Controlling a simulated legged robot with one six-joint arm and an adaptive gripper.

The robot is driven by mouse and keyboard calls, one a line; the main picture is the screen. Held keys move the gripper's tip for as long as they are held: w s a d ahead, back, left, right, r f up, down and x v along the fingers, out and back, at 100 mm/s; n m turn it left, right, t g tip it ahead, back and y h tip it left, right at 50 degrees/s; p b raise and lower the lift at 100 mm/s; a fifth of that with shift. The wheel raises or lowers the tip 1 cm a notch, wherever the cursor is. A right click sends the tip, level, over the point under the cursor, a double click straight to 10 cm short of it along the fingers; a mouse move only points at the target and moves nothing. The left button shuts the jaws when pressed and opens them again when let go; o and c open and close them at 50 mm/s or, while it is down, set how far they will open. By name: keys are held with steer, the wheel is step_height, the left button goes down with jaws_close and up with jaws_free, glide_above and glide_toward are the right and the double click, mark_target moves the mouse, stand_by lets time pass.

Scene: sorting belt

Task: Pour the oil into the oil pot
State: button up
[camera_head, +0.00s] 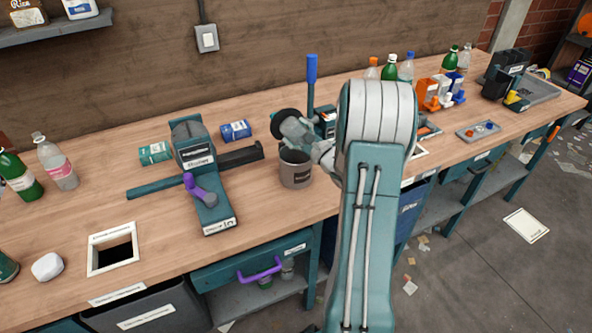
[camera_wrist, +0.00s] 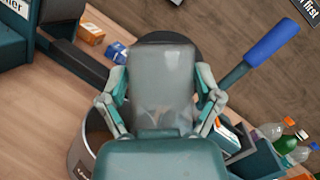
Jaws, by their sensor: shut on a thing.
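My gripper (camera_head: 318,145) is shut on a grey, see-through container (camera_head: 296,130) with a dark round end. In the head view the container is tilted, its dark end up and to the left. In the wrist view the container (camera_wrist: 162,85) sits between my two fingers, and something paler shows low inside it. A grey metal pot (camera_head: 295,174) with a dark label, seemingly the oil pot, stands on the bench just below the container. Part of its rim and wall also shows at lower left in the wrist view (camera_wrist: 84,150). The pot's inside is mostly hidden.
A teal press with a purple handle (camera_head: 196,188) stands left of the pot. A blue-handled lever (camera_head: 311,85) rises close behind the container. A square hole (camera_head: 113,248) opens at front left. Bottles stand at the back right.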

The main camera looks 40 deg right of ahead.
mark_target(284, 134)
steer(key=shift+w+a+n, duration=0.15)
steer(key=shift+a+n, duration=0.15)
steer(key=shift+n, duration=0.1)
steer(key=n, duration=0.1)
steer(key=a+n+g, duration=0.1)
steer(key=w+a+n+g, duration=0.1)
steer(key=shift+a+f+n, duration=0.15)
steer(key=shift+f+n, duration=0.2)
steer(key=shift+n, duration=0.05)
steer(key=shift+a+f+n+g, duration=0.2)
steer(key=shift+n+g, duration=0.1)
steer(key=shift+g, duration=0.1)
steer(key=shift+d, duration=0.15)
